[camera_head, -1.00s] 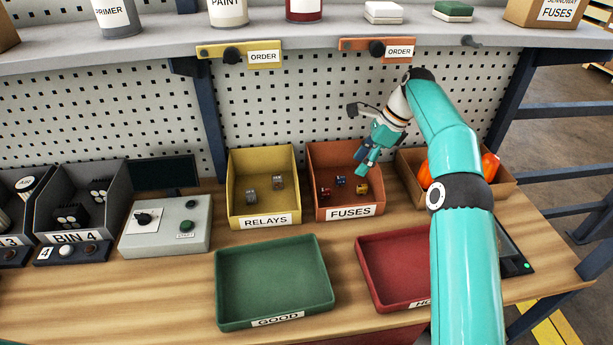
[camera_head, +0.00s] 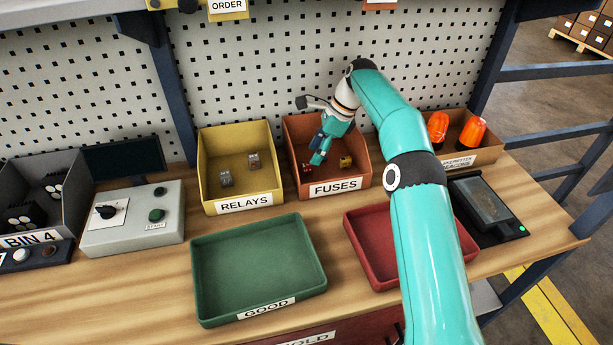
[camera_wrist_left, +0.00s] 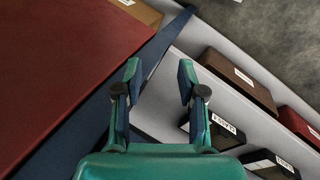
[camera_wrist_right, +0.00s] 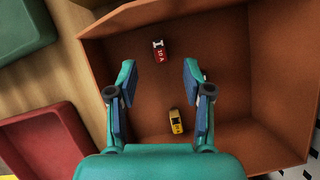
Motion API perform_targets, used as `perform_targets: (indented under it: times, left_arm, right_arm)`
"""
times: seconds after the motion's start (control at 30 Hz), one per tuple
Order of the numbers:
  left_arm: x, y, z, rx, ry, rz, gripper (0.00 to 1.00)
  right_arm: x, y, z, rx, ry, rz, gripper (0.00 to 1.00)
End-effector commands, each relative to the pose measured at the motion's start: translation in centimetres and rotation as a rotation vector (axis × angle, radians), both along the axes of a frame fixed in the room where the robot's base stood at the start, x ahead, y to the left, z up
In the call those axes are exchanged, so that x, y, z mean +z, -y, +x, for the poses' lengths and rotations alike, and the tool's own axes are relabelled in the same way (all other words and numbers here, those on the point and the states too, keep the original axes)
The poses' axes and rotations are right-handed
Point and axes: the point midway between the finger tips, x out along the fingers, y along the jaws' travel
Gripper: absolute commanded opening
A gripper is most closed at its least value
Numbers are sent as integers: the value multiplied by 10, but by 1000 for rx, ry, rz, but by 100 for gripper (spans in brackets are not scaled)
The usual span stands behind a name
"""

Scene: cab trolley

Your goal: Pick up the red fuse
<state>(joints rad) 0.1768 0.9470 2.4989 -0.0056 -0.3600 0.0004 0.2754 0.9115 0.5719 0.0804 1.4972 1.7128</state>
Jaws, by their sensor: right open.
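The red fuse (camera_wrist_right: 159,50) lies on the floor of the orange FUSES bin (camera_head: 370,176). In the right wrist view it is just beyond the open fingertips, in line with the gap. In the head view the red fuse (camera_head: 307,168) shows at my fingertips, partly covered. My right gripper (camera_head: 318,158) is open, reaching down into the bin; it also shows in the right wrist view (camera_wrist_right: 160,74), empty. A yellow fuse (camera_wrist_right: 176,121) lies nearer the wrist, between the finger bases in that view. My left gripper (camera_wrist_left: 159,72) is open and empty, away from the bin.
The yellow RELAYS bin (camera_head: 208,150) stands left of the FUSES bin, with orange beacons (camera_head: 470,134) in a box to the right. The green GOOD tray (camera_head: 312,238) and a red tray (camera_head: 352,238) lie in front. The FUSES bin walls surround my right gripper.

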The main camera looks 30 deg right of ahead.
Motion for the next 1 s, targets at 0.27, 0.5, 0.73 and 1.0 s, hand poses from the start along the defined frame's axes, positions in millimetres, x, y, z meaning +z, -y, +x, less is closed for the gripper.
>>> perform_targets:
  times: [0.27, 0.5, 0.73, 1.0]
  left_arm:
    - [-3, 0, 0, 0, 1, 0, 40]
    - [-3, 0, 0, 0, 1, 0, 40]
    - [-3, 0, 0, 0, 1, 0, 40]
    - [-3, 0, 0, 0, 1, 0, 40]
  right_arm:
    - [-15, -8, 3, 1, 0, 0, 51]
    - [-45, -21, 10, 1, -2, 0, 51]
    - [-56, -25, 13, 0, 2, -1, 51]
    - [-55, -25, 13, 0, 2, -1, 29]
